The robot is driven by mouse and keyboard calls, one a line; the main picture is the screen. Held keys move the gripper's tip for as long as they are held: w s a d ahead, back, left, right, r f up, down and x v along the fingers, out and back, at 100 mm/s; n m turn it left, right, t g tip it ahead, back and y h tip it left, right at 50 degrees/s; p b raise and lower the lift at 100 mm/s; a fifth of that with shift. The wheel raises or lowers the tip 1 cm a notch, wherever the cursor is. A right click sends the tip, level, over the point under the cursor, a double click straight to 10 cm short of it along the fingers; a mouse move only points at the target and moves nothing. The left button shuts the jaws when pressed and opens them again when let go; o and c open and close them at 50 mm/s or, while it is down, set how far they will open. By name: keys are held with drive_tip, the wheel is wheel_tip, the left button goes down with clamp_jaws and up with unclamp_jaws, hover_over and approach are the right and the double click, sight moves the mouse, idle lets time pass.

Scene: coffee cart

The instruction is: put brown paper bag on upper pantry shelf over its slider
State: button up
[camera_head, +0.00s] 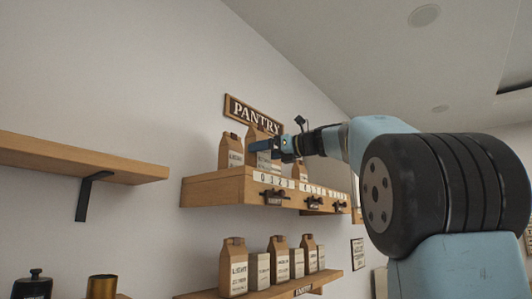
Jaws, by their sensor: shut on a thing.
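The upper pantry shelf (215,189) is a wooden ledge on the wall under the PANTRY sign. Its front has a strip of white labels and several dark sliders, one of them the left slider (274,197). My blue gripper (268,148) is over the shelf, shut on a brown paper bag (253,134). The bag looks upright, and my fingers cover part of it. Whether its base touches the shelf I cannot tell. Another brown bag (231,152) stands at the shelf's left end. A further bag (300,171) stands to the right, partly behind my gripper.
A lower shelf (330,277) holds several brown bags and pale boxes. A separate wooden shelf (75,155) with a black bracket juts in at left. A black jar (33,286) and a gold canister (101,287) stand at lower left. The PANTRY sign (253,116) hangs close behind.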

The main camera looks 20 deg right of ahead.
drive_tip(key=o, duration=0.9)
drive_tip(key=shift+f, duration=0.1)
drive_tip(key=v, duration=1.2)
